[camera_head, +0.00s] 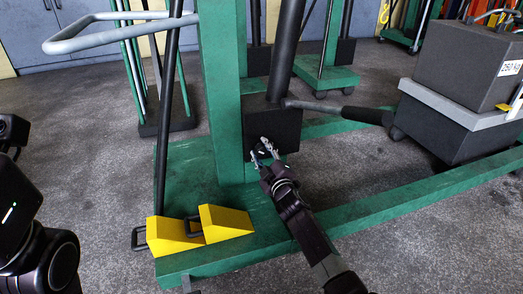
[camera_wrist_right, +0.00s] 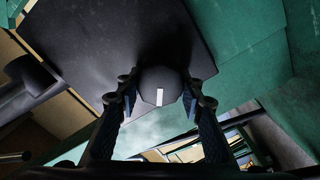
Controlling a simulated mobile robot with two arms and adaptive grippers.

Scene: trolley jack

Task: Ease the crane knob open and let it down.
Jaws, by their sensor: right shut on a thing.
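The green crane (camera_head: 222,90) stands ahead, with a black pump block (camera_head: 285,128) at the foot of its upright. A dark knob (camera_wrist_right: 160,86) with a small white mark sits on the block's face. It shows between the two fingers in the right wrist view. My right gripper (camera_head: 264,150) reaches the block's lower front in the head view and is shut on the knob. In the head view the gripper mostly hides the knob. My left arm shows at the left edge of the head view, but its gripper fingers are not in view.
Two yellow wedges (camera_head: 228,222) lie on the green base at its near left corner. A pump handle (camera_head: 350,114) sticks out to the right of the block. A dark box load (camera_head: 468,62) stands at right. Grey floor (camera_head: 95,200) is clear at left.

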